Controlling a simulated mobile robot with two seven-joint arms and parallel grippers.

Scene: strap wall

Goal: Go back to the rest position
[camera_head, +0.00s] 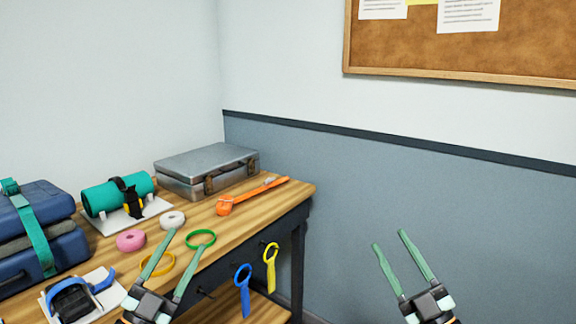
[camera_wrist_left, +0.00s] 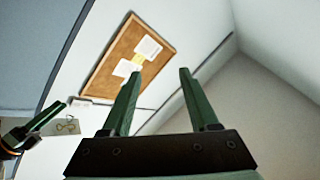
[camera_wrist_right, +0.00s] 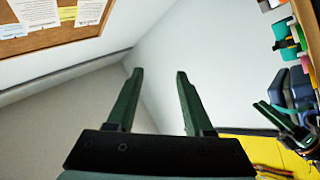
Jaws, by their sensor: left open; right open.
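My left gripper (camera_head: 176,262) is open and empty, its green fingers pointing up in front of the table edge in the head view. It also shows in the left wrist view (camera_wrist_left: 160,95), with only wall and ceiling between its fingers. My right gripper (camera_head: 392,248) is open and empty in front of the grey-blue wall, to the right of the table. It also shows in the right wrist view (camera_wrist_right: 156,95), apart from everything. In the left wrist view, part of my right gripper shows at the left edge.
The wooden table (camera_head: 290,196) bears a metal case (camera_head: 205,165), a teal roll (camera_head: 118,195), blue stacked cases (camera_head: 35,235), an orange strap (camera_head: 250,196) and tape rolls (camera_head: 131,240). Blue (camera_head: 243,285) and yellow (camera_head: 270,262) straps hang at its front. A corkboard (camera_head: 450,40) hangs above.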

